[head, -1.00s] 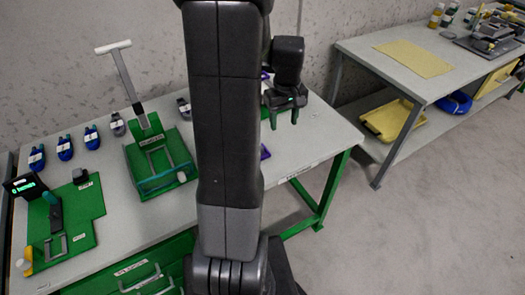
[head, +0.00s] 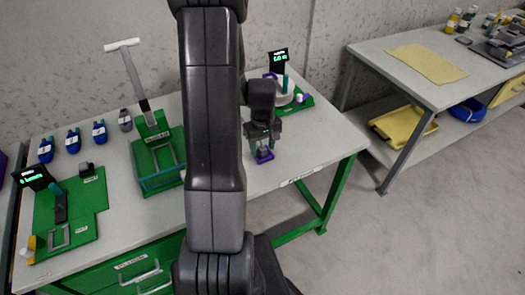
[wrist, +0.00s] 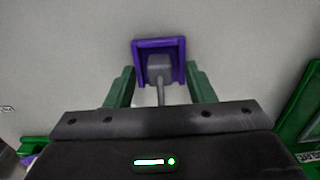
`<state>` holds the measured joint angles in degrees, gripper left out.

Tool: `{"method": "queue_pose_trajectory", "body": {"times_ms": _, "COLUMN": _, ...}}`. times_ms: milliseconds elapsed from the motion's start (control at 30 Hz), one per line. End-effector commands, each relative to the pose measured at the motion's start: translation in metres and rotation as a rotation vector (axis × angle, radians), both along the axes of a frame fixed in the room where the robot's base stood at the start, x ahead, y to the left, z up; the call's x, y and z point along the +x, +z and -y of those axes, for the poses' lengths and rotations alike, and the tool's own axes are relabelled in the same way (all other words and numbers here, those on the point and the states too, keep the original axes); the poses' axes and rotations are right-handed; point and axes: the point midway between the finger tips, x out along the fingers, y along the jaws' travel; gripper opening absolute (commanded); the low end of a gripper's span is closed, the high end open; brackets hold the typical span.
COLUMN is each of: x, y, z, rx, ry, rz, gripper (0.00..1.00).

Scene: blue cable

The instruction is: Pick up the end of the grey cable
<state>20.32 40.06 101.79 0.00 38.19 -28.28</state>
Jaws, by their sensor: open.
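The grey cable end (wrist: 159,68) is a grey block with a thin grey stem running back toward my gripper; it sits inside a purple U-shaped holder (wrist: 160,43) in the wrist view. My gripper (wrist: 160,82) is open, with one green finger on each side of the holder and the grey end between them. I cannot tell whether the fingers touch the holder. In the head view, my gripper (head: 262,142) is low over the table, at the purple holder (head: 264,155). The grey end is too small to make out there.
The grey table (head: 300,165) carries a green tray (head: 158,180), a green fixture (head: 80,205) and several blue bottles along the back. A white round device (head: 283,97) with a display stands behind my gripper. A second table (head: 440,85) stands at right.

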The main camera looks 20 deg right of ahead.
Motion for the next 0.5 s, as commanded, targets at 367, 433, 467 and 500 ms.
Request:
{"method": "queue_pose_trajectory", "body": {"times_ms": 367, "x": 0.0002, "y": 0.0001, "z": 0.0001, "rx": 0.000, "ry": 0.000, "rz": 0.001, "gripper": 0.12}}
{"method": "queue_pose_trajectory", "body": {"times_ms": 433, "x": 0.0002, "y": 0.0002, "z": 0.0001, "rx": 0.000, "ry": 0.000, "rz": 0.001, "gripper": 0.01}}
{"method": "queue_pose_trajectory", "body": {"times_ms": 467, "x": 0.0002, "y": 0.0002, "z": 0.0001, "rx": 0.000, "ry": 0.000, "rz": 0.001, "gripper": 0.01}}
{"method": "queue_pose_trajectory", "body": {"times_ms": 500, "x": 0.0002, "y": 0.0002, "z": 0.0001, "rx": 0.000, "ry": 0.000, "rz": 0.001, "gripper": 0.01}}
